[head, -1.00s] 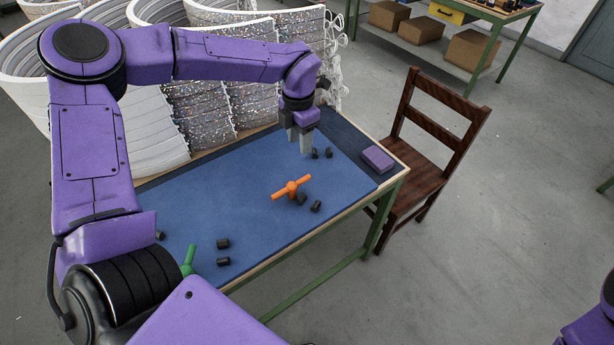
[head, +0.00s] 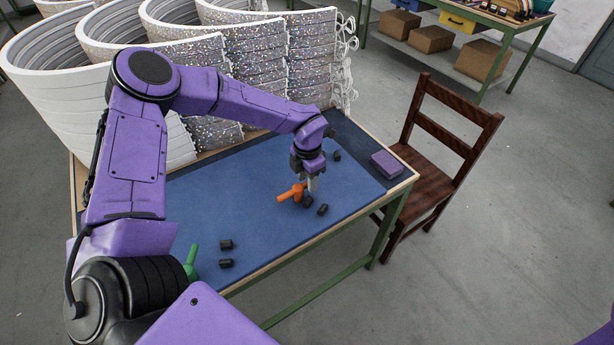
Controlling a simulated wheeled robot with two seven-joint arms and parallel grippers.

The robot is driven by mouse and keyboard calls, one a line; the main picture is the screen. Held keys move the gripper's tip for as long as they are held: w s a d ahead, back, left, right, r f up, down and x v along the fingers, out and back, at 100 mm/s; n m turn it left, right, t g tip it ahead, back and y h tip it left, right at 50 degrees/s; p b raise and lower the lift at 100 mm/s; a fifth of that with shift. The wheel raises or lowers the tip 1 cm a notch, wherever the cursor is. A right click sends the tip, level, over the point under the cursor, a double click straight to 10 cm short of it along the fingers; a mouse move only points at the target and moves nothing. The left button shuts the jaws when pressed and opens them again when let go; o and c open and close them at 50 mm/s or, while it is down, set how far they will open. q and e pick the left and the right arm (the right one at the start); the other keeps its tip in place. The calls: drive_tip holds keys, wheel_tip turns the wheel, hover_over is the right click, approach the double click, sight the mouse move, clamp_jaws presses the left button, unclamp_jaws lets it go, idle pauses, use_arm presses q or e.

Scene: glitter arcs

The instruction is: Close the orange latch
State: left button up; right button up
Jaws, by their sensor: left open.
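The orange latch (head: 285,197) is a bar on a round hub, lying on the blue mat of the table. Its left end and hub show; its right end is hidden behind my gripper. My left gripper (head: 313,188) points down at the right side of the latch, its fingers low over the mat. It is open; whether a finger touches the bar cannot be told. Small black blocks (head: 323,209) sit just right of and below the latch hub. My right gripper is out of view.
A green handle (head: 191,260) and two more black blocks (head: 225,244) are at the table's near left. A purple box (head: 385,164) lies at the right end. Glittery white curved stacks (head: 270,60) stand behind. A wooden chair (head: 430,180) stands right of the table.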

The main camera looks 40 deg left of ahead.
use_arm(q)
clamp_jaws()
drive_tip(key=shift+s+d, duration=0.1)
drive_tip(key=m, duration=0.2)
drive_tip(key=m+p, duration=0.1)
drive_tip(key=shift+s+d+r+m, duration=0.1)
drive_tip(key=shift+s+d+m, duration=0.1)
drive_tip(key=shift+d+m, duration=0.2)
drive_tip(key=m, duration=0.1)
drive_tip(key=m+p, duration=0.2)
drive_tip(key=shift+s+d+m, duration=0.3)
drive_tip(key=shift+s+d, duration=0.05)
drive_tip(key=shift+s, duration=0.05)
drive_tip(key=m, duration=0.1)
drive_tip(key=m+p, duration=0.1)
drive_tip(key=shift+s+d+m, duration=0.15)
drive_tip(key=shift+s+m, duration=0.1)
drive_tip(key=shift+m, duration=0.05)
drive_tip(key=shift+s+m+p, duration=0.25)
drive_tip(key=shift+m+p, duration=0.2)
drive_tip(key=shift+m, duration=0.4)
drive_tip(key=shift+s+m+p, duration=0.2)
drive_tip(key=shift+m+p, duration=0.25)
drive_tip(key=shift+m, duration=0.4)
